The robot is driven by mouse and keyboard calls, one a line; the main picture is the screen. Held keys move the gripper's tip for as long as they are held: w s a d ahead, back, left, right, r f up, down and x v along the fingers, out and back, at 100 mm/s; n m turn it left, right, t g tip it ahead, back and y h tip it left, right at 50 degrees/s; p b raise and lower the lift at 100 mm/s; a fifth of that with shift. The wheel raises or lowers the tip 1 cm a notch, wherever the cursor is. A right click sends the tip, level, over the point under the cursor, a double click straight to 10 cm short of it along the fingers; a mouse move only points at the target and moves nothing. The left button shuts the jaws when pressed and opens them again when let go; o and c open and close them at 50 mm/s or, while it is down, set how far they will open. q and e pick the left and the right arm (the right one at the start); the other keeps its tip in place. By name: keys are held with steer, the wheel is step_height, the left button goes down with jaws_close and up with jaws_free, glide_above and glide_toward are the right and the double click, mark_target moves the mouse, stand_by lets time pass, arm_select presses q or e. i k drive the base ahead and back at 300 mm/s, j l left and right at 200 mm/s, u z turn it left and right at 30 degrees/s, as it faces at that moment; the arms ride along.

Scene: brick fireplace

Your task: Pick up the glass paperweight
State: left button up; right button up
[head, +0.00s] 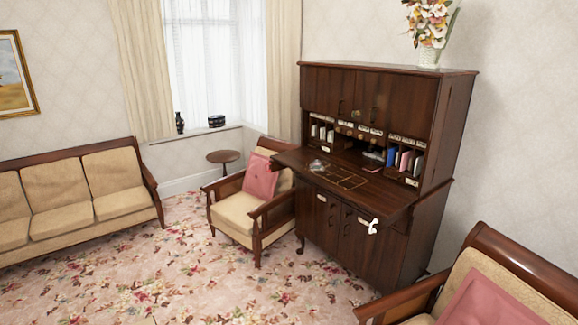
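A small clear, shiny object (318,165), which looks like the glass paperweight, sits on the fold-out writing board (318,179) of the dark wooden bureau (404,103). It is near the left end of the board and too small to make out in detail. Neither of my grippers is in view.
An armchair with a pink cushion (262,177) stands left of the bureau, and another armchair (497,277) is at the front right. A sofa (84,191) stands at the left. A small white object (373,226) is at the bureau's front. The floral carpet (190,270) between is open.

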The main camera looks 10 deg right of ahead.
mark_target(317, 164)
steer(key=i, duration=1.15)
steer(key=i+z, duration=0.1)
steer(key=i, duration=0.4)
steer(key=i+j+z, duration=0.1)
steer(key=i, duration=0.4)
steer(key=i+j+z, duration=0.1)
steer(key=i, duration=0.4)
steer(key=i+j+z, duration=0.1)
steer(key=i, duration=0.4)
steer(key=i+j+z, duration=0.1)
steer(key=i+j, duration=0.15)
steer(key=i, duration=0.2)
steer(key=i+j+z, duration=0.15)
steer(key=i+z, duration=0.15)
steer(key=i, duration=0.25)
steer(key=i+j+z, duration=0.35)
steer(key=i, duration=0.15)
steer(key=i+j+z, duration=0.3)
steer(key=i, duration=0.2)
